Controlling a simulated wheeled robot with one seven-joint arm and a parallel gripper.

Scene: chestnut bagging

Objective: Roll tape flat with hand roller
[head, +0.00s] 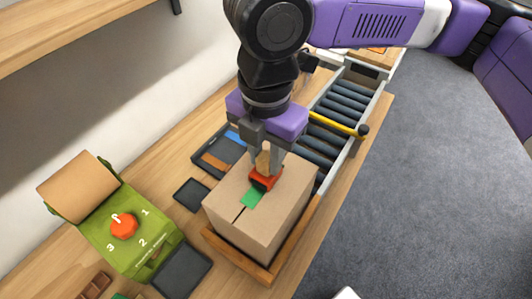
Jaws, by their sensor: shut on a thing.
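A closed cardboard box (232,219) stands in a wooden tray (238,264) on the workbench. A short strip of green tape (252,198) shows on its top, near the dark seam line. A hand roller (266,179) with a red-orange body and a tan handle is in my gripper (266,160). My gripper points down over the box and is shut on the roller's handle. The roller is at the far end of the visible green tape and appears to touch the box top. What lies under the roller is hidden.
A roller conveyor (337,107) runs behind the box, with a yellow bar (335,124) across it. A green machine (128,232) with a red knob (123,226) stands at left. Dark trays (192,195) lie between. The carpeted floor (420,200) at right is clear.

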